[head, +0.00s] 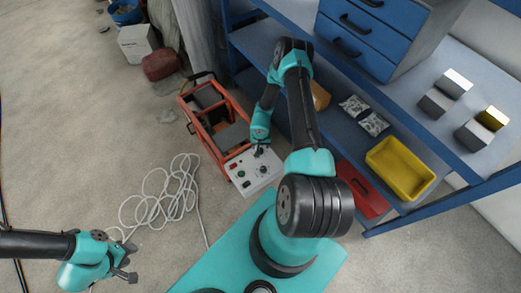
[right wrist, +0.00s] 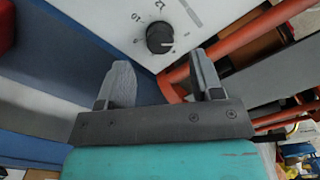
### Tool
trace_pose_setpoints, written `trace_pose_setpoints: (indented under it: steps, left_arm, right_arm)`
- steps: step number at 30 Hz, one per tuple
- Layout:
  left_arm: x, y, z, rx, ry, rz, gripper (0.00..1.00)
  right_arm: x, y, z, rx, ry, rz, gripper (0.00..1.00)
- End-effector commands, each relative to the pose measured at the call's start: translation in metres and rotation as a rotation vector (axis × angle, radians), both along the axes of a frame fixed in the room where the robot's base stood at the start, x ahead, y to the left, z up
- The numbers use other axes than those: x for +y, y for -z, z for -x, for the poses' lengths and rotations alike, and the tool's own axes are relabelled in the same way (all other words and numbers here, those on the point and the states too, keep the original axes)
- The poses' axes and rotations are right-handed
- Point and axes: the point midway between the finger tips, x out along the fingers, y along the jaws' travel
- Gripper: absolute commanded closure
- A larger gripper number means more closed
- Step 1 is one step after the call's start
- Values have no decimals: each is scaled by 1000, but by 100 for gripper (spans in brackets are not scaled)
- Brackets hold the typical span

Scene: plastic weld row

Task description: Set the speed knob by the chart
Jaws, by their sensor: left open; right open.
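The white control panel (head: 241,175) sits at the end of an orange frame machine in the head view, with a dark knob (head: 263,170) and small coloured buttons on its face. In the right wrist view a round black knob (right wrist: 160,37) with a light pointer mark sits on the white panel, with printed numbers beside it. My right gripper (right wrist: 160,70) is open and empty, its fingers apart just short of that knob. My left gripper (head: 131,262) is open and empty at the lower left, far from the panel. I cannot make out a chart in either view.
The orange frame machine (head: 187,110) stands behind the panel. A blue shelf unit (head: 255,55) with a yellow bin (head: 402,170) and a red box (head: 362,190) stands to the right. A white cable (head: 150,205) lies coiled on the floor between my left gripper and the panel.

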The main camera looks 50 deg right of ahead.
Motion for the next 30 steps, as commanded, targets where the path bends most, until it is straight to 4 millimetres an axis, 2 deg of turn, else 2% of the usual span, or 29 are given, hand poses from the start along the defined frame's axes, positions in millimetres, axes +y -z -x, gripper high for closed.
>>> trace_pose_setpoints:
  steps: [3,10,22,30]
  left_arm:
    - [0,0,0,0,0,0,57]
    - [0,0,0,0,0,0,57]
    - [0,0,0,0,0,0,57]
    - [0,0,0,0,0,0,57]
  right_arm:
    - [0,19,1,1,1,-1,40]
    - [0,45,0,0,0,0,40]
    - [0,52,0,0,0,0,40]
    - [0,52,0,0,0,0,65]
